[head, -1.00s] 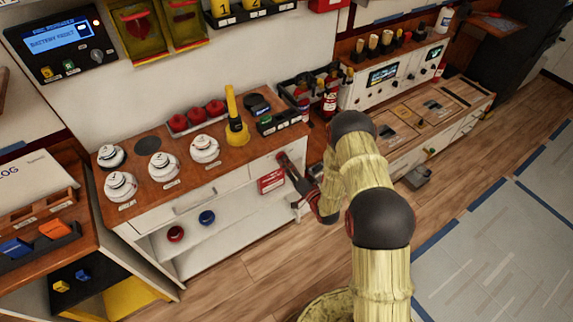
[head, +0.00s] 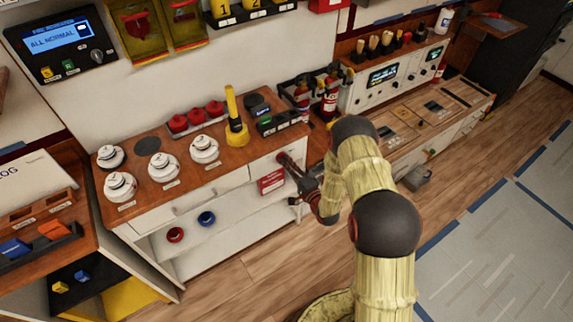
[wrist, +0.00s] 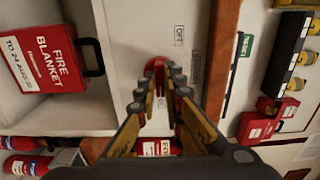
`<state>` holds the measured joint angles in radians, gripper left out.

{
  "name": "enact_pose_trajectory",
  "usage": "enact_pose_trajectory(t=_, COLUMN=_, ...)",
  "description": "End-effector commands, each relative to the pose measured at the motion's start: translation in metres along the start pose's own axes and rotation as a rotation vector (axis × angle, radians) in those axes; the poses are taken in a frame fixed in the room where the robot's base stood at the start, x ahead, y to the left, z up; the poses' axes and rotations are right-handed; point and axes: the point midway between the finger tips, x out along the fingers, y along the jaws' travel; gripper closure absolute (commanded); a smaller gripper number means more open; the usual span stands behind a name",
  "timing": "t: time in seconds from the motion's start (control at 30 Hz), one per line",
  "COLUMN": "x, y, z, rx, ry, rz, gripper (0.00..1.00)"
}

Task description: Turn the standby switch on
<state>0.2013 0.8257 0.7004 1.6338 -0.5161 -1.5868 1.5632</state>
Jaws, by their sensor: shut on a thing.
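A red switch handle (wrist: 158,66) is on the white cabinet front in the wrist view, with a printed OFF label (wrist: 180,35) and another label (wrist: 196,66) beside it that I cannot read clearly. My gripper (wrist: 160,84) is shut on this red handle, and its fingers hide part of it. In the head view my gripper (head: 283,160) is against the right end of the cabinet front, under the wooden top, and covers the switch there. The display panel (head: 60,42) on the wall at the upper left reads ALL NORMAL.
Detectors, a yellow torch (head: 236,118) and a black box (head: 279,122) stand on the wooden top. The floor (head: 470,150) at right is clear.

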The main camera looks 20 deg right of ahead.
Motion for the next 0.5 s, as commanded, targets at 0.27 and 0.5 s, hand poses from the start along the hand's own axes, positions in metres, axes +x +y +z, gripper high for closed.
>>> enact_pose_trajectory(t=0.27, x=0.0004, y=-0.0002, z=-0.0016, rx=0.015, ry=0.003, rz=0.000, gripper=1.00)
enact_pose_trajectory(t=0.5, x=0.0003, y=-0.0001, z=-0.0017, rx=0.014, ry=0.004, rz=0.000, gripper=0.90)
